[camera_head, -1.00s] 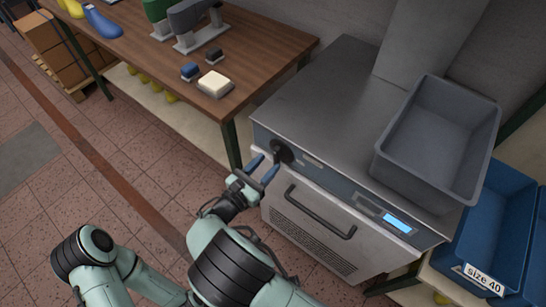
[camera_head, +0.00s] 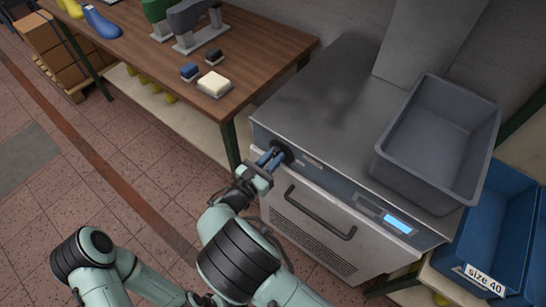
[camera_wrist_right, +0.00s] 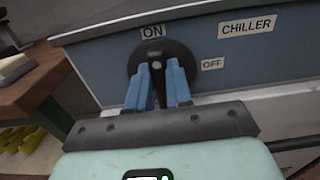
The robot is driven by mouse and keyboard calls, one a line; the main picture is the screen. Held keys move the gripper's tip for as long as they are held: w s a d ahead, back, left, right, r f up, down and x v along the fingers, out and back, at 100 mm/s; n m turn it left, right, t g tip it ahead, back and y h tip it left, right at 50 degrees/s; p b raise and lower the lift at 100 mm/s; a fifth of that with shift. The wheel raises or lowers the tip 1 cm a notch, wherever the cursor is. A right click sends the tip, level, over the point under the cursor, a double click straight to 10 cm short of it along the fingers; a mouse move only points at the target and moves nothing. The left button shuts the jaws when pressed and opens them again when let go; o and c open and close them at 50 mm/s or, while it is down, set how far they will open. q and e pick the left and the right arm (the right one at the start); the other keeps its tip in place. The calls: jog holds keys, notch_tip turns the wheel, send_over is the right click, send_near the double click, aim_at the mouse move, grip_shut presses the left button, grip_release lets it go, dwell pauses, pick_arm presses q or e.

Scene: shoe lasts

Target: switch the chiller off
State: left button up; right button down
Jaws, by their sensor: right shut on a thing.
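The chiller (camera_head: 310,110) is a steel cabinet with a blue-grey control strip and a lit blue display (camera_head: 397,224). Its round black rotary switch (camera_head: 285,148) is at the strip's left end. In the wrist view the switch (camera_wrist_right: 157,52) has an ON label (camera_wrist_right: 152,31) above it and an OFF label (camera_wrist_right: 212,64) to its right. The switch's grip appears upright, toward ON, but is partly hidden by my fingers. My right gripper (camera_head: 272,156) is shut on the switch, with one blue finger on each side. My left gripper is not in view.
A grey bin (camera_head: 440,130) stands on the chiller's right side. A handle (camera_head: 320,212) crosses the front below the strip. A wooden table (camera_head: 265,45) with shoe lasts and small blocks stands to the left. A blue crate (camera_head: 490,235) labelled size 40 sits at right.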

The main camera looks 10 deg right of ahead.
jog(key=shift+m, duration=0.3)
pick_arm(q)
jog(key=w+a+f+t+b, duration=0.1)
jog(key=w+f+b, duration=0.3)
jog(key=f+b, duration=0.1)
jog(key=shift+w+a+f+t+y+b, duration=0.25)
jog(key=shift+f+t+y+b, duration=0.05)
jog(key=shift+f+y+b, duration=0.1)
pick_arm(e)
jog(key=shift+s+d+f+m, duration=0.15)
jog(key=shift+f+m, duration=0.1)
jog(key=shift+m, duration=2.65)
jog(key=shift+s+d+f+m, duration=0.1)
jog(key=shift+s+f+m, duration=0.15)
jog(key=shift+m, duration=2.65)
jog(key=shift+s+d+f+m, duration=0.1)
jog(key=shift+f+m, duration=0.15)
jog(key=shift+m, duration=2.65)
jog(key=c, duration=1)
grip_release()
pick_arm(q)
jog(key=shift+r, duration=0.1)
pick_arm(e)
jog(key=shift+r, duration=0.1)
